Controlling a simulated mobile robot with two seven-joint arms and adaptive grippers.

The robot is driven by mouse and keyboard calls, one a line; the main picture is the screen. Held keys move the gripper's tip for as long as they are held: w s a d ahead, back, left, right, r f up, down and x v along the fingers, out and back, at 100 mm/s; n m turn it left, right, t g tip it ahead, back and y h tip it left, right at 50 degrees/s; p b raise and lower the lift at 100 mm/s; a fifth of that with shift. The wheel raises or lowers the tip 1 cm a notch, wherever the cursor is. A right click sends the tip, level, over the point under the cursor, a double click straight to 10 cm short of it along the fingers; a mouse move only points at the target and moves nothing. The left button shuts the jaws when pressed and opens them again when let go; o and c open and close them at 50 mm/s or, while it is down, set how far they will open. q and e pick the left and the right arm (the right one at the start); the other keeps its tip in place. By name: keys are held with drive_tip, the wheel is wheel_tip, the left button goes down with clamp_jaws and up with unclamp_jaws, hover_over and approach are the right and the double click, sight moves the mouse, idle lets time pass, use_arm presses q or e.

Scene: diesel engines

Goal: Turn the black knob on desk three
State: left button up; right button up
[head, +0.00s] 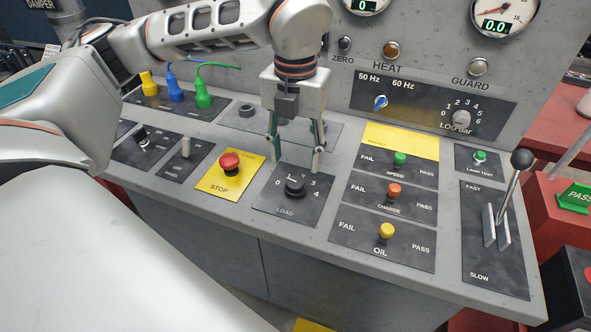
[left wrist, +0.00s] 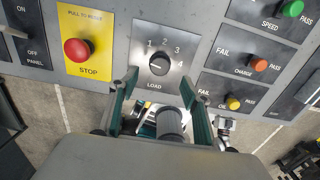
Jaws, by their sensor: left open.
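The black LOAD knob (head: 294,187) stands on a dark plate (head: 312,206) marked 0 to 4 on the sloping grey desk. It also shows in the left wrist view (left wrist: 160,64). My left gripper (head: 296,164) points down just behind the knob, its two fingers spread and empty. In the left wrist view the fingers (left wrist: 159,82) flank the space in front of the knob, which appears a little beyond their tips. Contact does not show. No desk number is readable. My right gripper is not in view.
A red STOP button (head: 230,162) sits left of the knob. Green SPEED (head: 400,158), orange CHARGE (head: 393,190) and yellow OIL (head: 386,231) buttons are to its right. A lever (head: 516,170) stands at far right. A grey selector knob (head: 460,119) is on the upright panel.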

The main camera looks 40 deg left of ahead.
use_arm(q)
wheel_tip(320, 180, up, 5)
idle(0.3)
drive_tip(key=shift+s+f, duration=0.1)
drive_tip(key=shift+s, duration=0.05)
idle(0.4)
